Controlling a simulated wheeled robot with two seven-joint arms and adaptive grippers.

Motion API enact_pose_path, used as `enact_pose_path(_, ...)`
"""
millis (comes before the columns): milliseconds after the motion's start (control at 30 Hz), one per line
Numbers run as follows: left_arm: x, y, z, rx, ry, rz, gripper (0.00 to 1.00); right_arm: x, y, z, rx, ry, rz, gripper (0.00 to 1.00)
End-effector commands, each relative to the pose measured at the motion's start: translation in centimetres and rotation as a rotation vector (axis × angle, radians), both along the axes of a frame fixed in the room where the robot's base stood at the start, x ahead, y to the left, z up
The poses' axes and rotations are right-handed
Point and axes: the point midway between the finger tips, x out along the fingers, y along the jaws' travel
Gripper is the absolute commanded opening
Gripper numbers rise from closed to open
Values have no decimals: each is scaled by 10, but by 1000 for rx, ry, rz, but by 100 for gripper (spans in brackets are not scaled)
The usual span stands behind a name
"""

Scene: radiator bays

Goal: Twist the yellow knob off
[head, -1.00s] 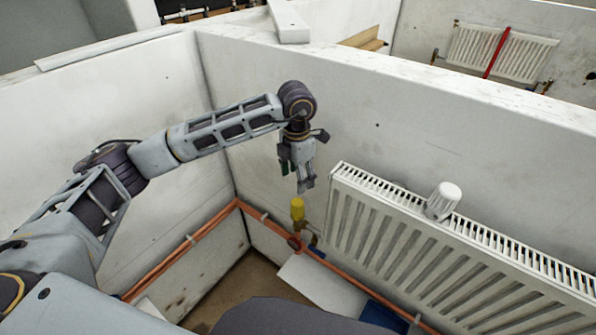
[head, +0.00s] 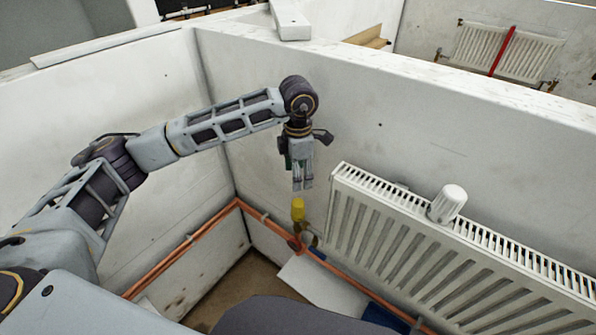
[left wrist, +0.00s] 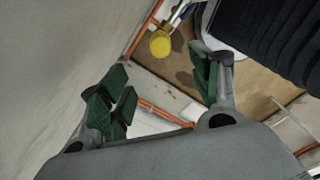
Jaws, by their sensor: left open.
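The yellow knob (head: 297,209) stands upright on a valve at the left end of the white radiator, by the corner. In the left wrist view the yellow knob (left wrist: 160,43) shows beyond the fingertips, near the top and between the two sides. My left gripper (head: 303,187) points down just above the knob, apart from it. Its green-padded fingers (left wrist: 160,88) are spread apart with nothing between them. My right gripper is in neither view.
The white radiator (head: 440,245) is on the wall to the right, with a white cylindrical cap (head: 447,203) on top. Copper pipes (head: 180,250) run along the walls below. A white panel (head: 325,288) lies on the floor. Walls close in the corner.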

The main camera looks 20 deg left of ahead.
Motion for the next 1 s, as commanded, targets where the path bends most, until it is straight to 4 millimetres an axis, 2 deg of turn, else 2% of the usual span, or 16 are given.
enact_pose_path(267,-1,0,-22,1,3,1,63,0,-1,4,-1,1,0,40)
enact_pose_path(1000,-1,0,-110,1,3,1,63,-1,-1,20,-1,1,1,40)
